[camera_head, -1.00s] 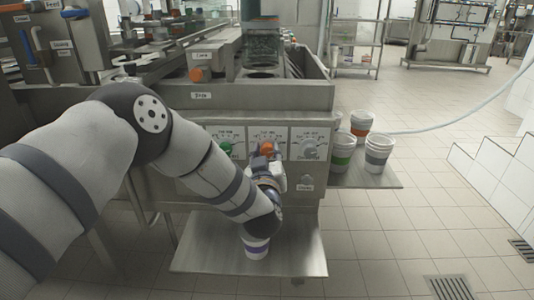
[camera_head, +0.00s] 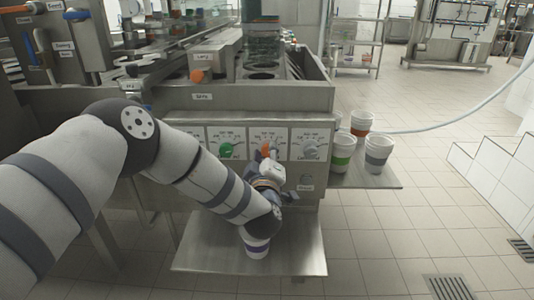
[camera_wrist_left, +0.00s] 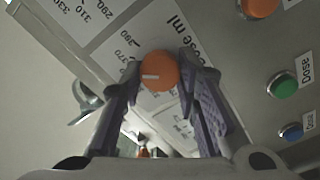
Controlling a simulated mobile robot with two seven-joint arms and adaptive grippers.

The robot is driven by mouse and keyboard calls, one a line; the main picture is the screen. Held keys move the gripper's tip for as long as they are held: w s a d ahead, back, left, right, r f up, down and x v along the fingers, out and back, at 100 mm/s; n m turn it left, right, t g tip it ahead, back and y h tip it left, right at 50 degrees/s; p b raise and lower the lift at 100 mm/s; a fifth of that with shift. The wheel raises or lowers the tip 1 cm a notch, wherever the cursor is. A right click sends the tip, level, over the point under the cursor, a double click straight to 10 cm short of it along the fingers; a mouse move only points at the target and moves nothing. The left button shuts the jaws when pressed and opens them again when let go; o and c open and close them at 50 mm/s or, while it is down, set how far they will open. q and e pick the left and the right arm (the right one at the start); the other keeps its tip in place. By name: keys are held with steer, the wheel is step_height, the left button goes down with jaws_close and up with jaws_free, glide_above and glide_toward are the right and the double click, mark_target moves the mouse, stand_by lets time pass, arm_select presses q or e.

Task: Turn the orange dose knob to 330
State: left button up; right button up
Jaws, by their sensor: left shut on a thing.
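The orange dose knob (camera_head: 267,150) sits on a white dial plate on the machine's front panel. In the left wrist view the knob (camera_wrist_left: 160,72) is between the two purple-padded fingertips, with a short white mark lying roughly crosswise on its face. Numbers including 290, 310, 330, 370 and 390 are printed on the plate (camera_wrist_left: 125,42); I cannot tell which value the mark meets. My left gripper (camera_wrist_left: 160,80) is shut on the knob; in the head view the gripper (camera_head: 266,160) is just below it and covers part of the plate. My right gripper is not in view.
A green knob (camera_head: 225,150) and a grey-white knob (camera_head: 310,151) flank the orange one. Several cups stand on the side shelf (camera_head: 375,180) at right.

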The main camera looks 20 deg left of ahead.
arm_select(q)
steer(key=n, duration=0.5)
steer(key=shift+f+n, duration=0.15)
steer(key=shift+n, duration=0.15)
steer(key=shift+n+b, duration=0.55)
steer(key=shift+n, duration=1.65)
steer(key=o, duration=1.2)
steer(key=shift+c, duration=0.2)
steer(key=v, duration=1.2)
